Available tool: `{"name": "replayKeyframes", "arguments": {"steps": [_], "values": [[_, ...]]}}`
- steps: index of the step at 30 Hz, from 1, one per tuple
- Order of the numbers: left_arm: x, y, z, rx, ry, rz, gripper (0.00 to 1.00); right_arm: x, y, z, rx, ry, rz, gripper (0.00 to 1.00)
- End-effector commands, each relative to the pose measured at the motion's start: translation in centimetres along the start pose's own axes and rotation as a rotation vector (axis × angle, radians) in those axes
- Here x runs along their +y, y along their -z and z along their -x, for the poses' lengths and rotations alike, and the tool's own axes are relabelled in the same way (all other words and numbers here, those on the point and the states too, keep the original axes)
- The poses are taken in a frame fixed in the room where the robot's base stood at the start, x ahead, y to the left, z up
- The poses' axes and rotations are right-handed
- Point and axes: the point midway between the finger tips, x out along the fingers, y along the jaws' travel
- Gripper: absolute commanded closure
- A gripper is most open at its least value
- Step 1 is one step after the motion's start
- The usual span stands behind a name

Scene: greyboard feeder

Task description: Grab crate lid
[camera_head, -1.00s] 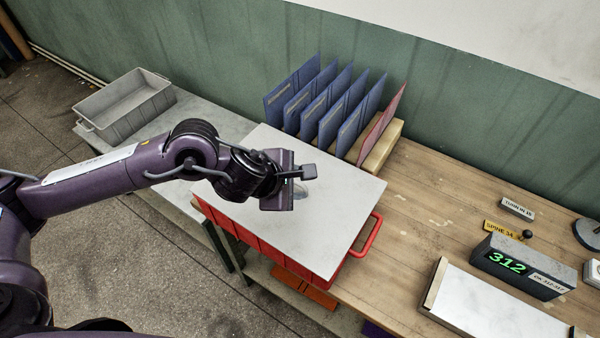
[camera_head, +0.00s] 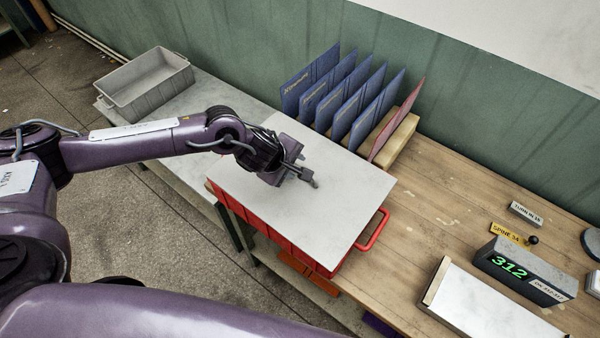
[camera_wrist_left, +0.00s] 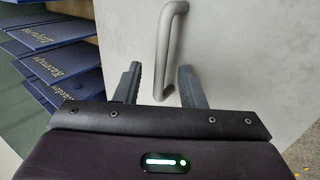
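The crate lid (camera_head: 345,205) is a flat pale grey panel lying on the red crate (camera_head: 290,245). In the left wrist view the lid (camera_wrist_left: 225,45) carries a grey bar handle (camera_wrist_left: 170,45). My left gripper (camera_head: 308,178) is over the middle of the lid in the head view. In the wrist view its two fingers (camera_wrist_left: 160,72) are apart, with the near end of the handle between and just ahead of them. I cannot tell whether they touch it. In the head view the gripper hides most of the handle. My right gripper is not in view.
Blue folders (camera_head: 345,95) and a pink one (camera_head: 398,120) stand in a wooden rack (camera_head: 400,140) behind the lid. A grey bin (camera_head: 150,90) sits at the left. A display box (camera_head: 525,268) and a white-topped block (camera_head: 490,310) stand at the right.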

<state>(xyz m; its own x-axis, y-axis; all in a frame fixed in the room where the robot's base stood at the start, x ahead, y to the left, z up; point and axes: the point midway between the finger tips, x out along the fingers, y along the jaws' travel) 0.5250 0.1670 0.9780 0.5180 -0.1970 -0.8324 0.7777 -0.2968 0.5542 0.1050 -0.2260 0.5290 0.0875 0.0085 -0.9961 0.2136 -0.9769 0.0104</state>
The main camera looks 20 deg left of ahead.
Motion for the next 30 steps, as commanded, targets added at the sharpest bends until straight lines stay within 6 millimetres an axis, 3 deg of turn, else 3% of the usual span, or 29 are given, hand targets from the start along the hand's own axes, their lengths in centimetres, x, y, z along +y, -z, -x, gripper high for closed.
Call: {"name": "replayKeyframes", "arguments": {"steps": [5, 14, 30], "values": [[0.0, -0.01, -0.05, 0.0, -0.001, 0.0, 0.64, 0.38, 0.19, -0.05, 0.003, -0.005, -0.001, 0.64], [0.02, 0.01, -0.02, 0.0, -0.001, 0.001, 1.0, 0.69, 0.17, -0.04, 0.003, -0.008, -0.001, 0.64], [0.03, 0.01, 0.0, 0.0, -0.001, 0.001, 1.0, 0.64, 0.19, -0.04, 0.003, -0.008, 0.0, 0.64]]}}
